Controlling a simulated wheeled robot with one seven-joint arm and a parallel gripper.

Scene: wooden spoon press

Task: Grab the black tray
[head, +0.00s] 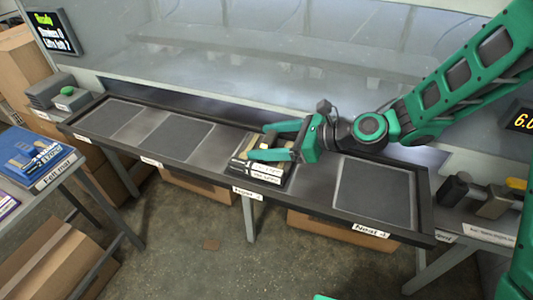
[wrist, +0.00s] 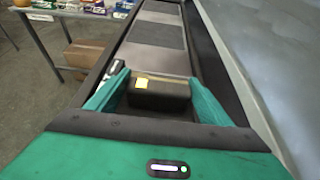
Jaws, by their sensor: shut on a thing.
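The black tray (head: 284,184) is a small dark block-like thing with white labels on its near side. It is at the middle of the long bench in the head view. In the wrist view the black tray (wrist: 165,100) shows a dark face with a yellow patch, between the fingers. My gripper (head: 263,142) reaches in from the right with one green finger on each side of it. In the wrist view my gripper (wrist: 158,88) is shut on it. The fingers hide part of its sides. I cannot tell whether its underside touches the bench.
The long dark-rimmed bench (head: 315,190) has several flat grey panels; the right panel (head: 374,193) is bare. A green button (head: 67,90) is at the far left. Dark tools (head: 455,188) lie at the right end. A side table (head: 55,182) holds blue packs.

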